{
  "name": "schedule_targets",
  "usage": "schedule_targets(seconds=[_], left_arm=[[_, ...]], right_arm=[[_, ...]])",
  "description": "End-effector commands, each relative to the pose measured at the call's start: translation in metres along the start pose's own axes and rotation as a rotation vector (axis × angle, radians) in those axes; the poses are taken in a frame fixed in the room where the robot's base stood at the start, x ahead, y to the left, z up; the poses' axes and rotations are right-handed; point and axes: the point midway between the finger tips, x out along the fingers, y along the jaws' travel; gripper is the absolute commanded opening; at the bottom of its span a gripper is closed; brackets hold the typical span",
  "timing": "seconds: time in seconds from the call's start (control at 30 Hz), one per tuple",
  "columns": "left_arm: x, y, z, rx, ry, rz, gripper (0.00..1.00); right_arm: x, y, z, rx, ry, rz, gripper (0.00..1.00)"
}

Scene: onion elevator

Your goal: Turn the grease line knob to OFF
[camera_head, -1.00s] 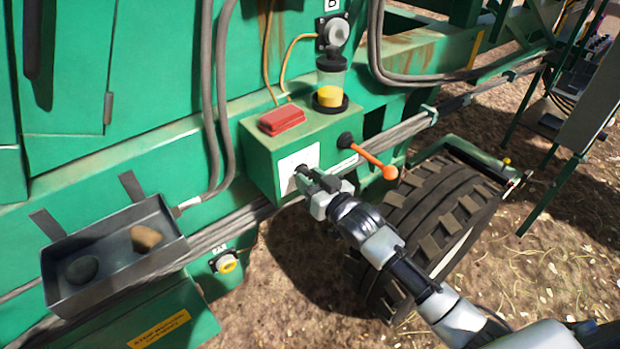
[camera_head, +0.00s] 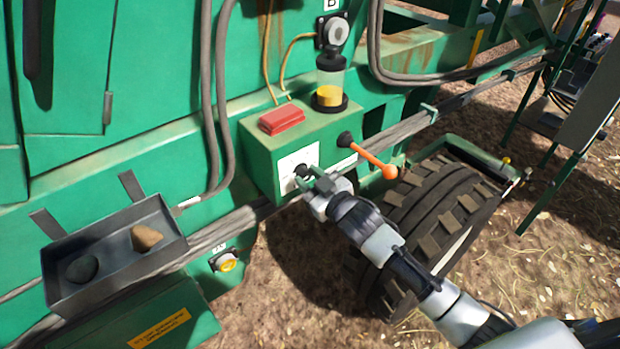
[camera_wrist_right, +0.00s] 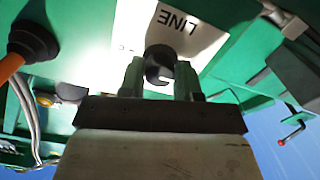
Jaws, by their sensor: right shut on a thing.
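The grease line knob (camera_head: 302,170) is small and black, on a white label plate (camera_head: 291,161) on the front of a green box (camera_head: 262,150). My right gripper (camera_head: 311,180) reaches it from the front right. In the right wrist view the knob (camera_wrist_right: 160,62) sits between the two green fingers of my gripper (camera_wrist_right: 160,80), which is shut on it. A pale notch or mark shows on the knob. The word LINE on the label (camera_wrist_right: 180,22) appears upside down there; the OFF marking is not readable. My left gripper is not in view.
An orange-tipped lever (camera_head: 372,156) sticks out just right of the knob. A red block (camera_head: 281,119) and a clear cup with yellow grease (camera_head: 330,85) are on the box top. A grey tray (camera_head: 115,285) with two stones is at left; a tyre (camera_head: 440,215) is behind my arm.

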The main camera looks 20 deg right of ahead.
Motion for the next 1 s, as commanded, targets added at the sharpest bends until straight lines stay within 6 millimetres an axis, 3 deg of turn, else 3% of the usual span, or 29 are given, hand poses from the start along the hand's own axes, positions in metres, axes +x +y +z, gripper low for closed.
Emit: schedule_targets(seconds=[0.13, 0.17, 0.33, 0.67, 0.77, 1.0], left_arm=[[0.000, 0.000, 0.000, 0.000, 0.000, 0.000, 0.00], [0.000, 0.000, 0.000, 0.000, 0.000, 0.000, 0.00], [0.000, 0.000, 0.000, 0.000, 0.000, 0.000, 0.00], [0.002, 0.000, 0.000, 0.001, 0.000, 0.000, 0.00], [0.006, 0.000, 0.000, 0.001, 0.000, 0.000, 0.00], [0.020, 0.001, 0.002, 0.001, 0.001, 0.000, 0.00]], right_arm=[[-0.001, -0.001, 0.004, -0.002, -0.008, -0.002, 0.09], [-0.001, -0.001, 0.004, -0.002, -0.008, -0.002, 0.34], [-0.001, -0.001, 0.002, -0.001, -0.006, -0.001, 0.58], [-0.004, 0.000, 0.002, 0.000, -0.003, 0.000, 0.58], [-0.015, -0.001, 0.004, 0.000, -0.003, 0.000, 0.58], [-0.064, -0.002, 0.005, -0.001, -0.005, -0.001, 0.58]])
